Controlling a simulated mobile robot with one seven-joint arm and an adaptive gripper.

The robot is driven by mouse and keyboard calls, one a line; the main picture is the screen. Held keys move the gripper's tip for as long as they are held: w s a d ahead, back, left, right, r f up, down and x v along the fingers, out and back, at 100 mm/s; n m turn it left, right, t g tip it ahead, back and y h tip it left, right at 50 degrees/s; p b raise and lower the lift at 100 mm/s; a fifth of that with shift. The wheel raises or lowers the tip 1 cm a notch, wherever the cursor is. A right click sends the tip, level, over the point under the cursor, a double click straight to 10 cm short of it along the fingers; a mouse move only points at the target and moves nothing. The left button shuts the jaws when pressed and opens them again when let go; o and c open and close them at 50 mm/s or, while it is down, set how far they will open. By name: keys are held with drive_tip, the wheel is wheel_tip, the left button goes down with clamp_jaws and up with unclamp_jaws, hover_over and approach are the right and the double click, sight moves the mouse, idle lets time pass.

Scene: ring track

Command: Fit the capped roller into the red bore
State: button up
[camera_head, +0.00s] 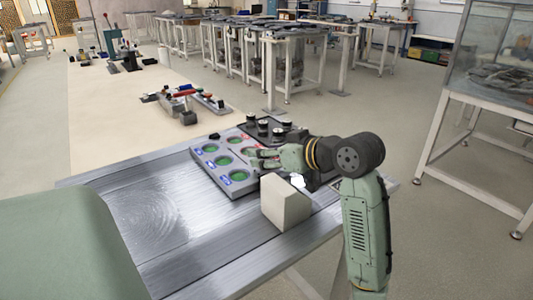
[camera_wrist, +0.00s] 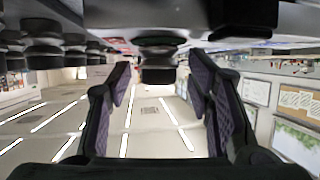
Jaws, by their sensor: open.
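A grey board (camera_head: 212,176) with several round green-lined bores lies on the metal table. Small red and blue marks sit beside the bores; I cannot tell for sure which bore is the red one. My gripper (camera_head: 262,158) is open above the board's right side. In the wrist view, which is upside down, its two dark fingers (camera_wrist: 160,88) are spread apart. A dark capped roller (camera_wrist: 158,73) shows between and beyond them, apart from both; its far end meets the surface it stands on. Several dark rollers (camera_head: 263,127) stand on a black rack behind the gripper.
A pale block (camera_head: 285,204) stands on the table in front of my gripper, close to my arm. The table (camera_head: 150,220) is bare on the left. Other rollers (camera_wrist: 42,48) show at the left of the wrist view.

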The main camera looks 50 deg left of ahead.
drive_tip(key=b+v, duration=0.1)
drive_tip(key=v, duration=1)
drive_tip(key=shift+d, duration=0.25)
